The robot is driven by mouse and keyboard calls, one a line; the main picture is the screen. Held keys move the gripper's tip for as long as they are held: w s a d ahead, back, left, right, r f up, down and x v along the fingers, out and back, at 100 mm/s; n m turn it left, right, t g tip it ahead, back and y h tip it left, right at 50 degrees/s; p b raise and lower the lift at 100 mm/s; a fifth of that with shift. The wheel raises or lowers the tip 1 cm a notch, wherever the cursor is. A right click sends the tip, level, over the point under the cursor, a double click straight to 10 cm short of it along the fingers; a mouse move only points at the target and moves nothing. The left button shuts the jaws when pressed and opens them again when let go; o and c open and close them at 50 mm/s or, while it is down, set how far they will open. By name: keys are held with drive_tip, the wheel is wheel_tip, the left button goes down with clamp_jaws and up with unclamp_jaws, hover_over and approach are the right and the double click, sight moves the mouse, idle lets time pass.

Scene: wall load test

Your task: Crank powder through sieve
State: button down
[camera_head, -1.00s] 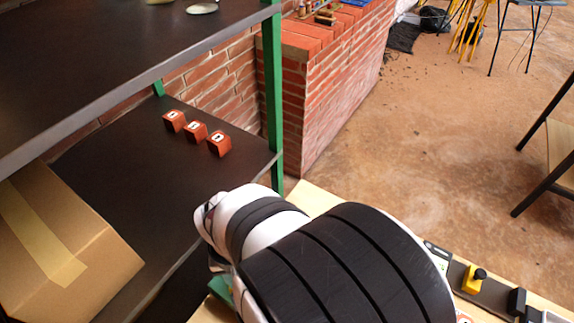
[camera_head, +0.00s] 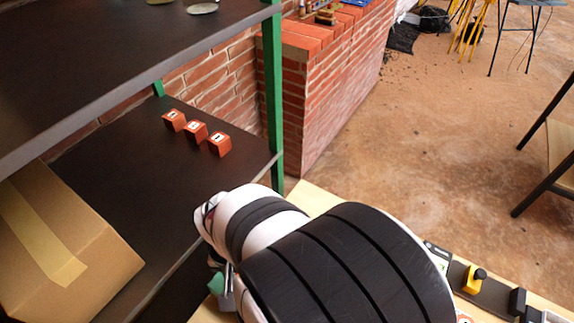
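My arm, white with black bands, fills the lower middle and hides what lies behind it. I cannot make out a gripper or its fingertips. A small green piece (camera_head: 216,284) and a thin grey piece (camera_head: 228,280) show just below the arm's left end; I cannot tell what they belong to. No sieve, crank or powder can be made out.
A dark shelf (camera_head: 110,190) on the left holds three red-brown numbered blocks (camera_head: 196,131) and a cardboard box (camera_head: 60,250). A green post (camera_head: 272,100) stands before a brick wall (camera_head: 330,90). A yellow-knobbed device (camera_head: 474,280) sits lower right.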

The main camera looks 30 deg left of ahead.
drive_tip(key=shift+c, duration=2.3)
unclamp_jaws()
wheel_tip(320, 180, up, 16)
drive_tip(key=shift+f, duration=0.1)
drive_tip(key=w+d+m+y, duration=0.15)
drive_tip(key=d+m, duration=0.25)
drive_tip(key=d, duration=0.7)
drive_tip(key=w+d+m+h, duration=0.15)
drive_tip(key=d+m, duration=0.25)
drive_tip(key=d, duration=0.7)
drive_tip(key=s+d+f+m+y, duration=0.1)
drive_tip(key=s+d+f+m, duration=0.2)
drive_tip(key=d, duration=0.3)
drive_tip(key=shift+s+d+m+y, duration=0.3)
drive_tip(key=shift+s+y, duration=0.1)
drive_tip(key=shift+s, duration=0.2)
